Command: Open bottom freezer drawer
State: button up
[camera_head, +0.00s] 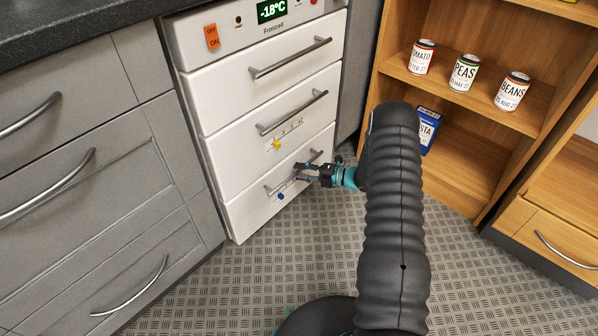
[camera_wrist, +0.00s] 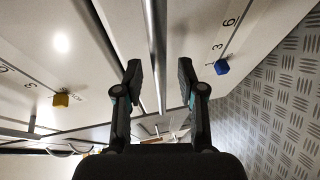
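The white freezer's bottom drawer (camera_head: 246,215) is flush with the drawers above it and looks closed. Its grey bar handle (camera_head: 272,189) is partly hidden by my gripper (camera_head: 300,173) in the head view. A blue slider (camera_head: 281,196) sits on a scale below the handle. In the wrist view the handle (camera_wrist: 155,40) runs lengthwise between the two dark fingertips of my gripper (camera_wrist: 160,78). The fingers are apart, one on each side of the bar, with visible gaps. The blue slider (camera_wrist: 222,67) lies right of the fingers.
The middle drawer (camera_head: 235,150) with a yellow slider (camera_head: 276,144) and the top drawer (camera_head: 225,95) are closed above. Grey cabinets (camera_head: 90,190) stand left. A wooden shelf (camera_head: 480,135) with cans and a blue box (camera_head: 428,128) stands right. The patterned floor (camera_head: 215,285) before the freezer is clear.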

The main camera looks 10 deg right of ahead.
jog(key=shift+x, duration=0.75)
grip_shut()
jog(key=shift+d, duration=0.1)
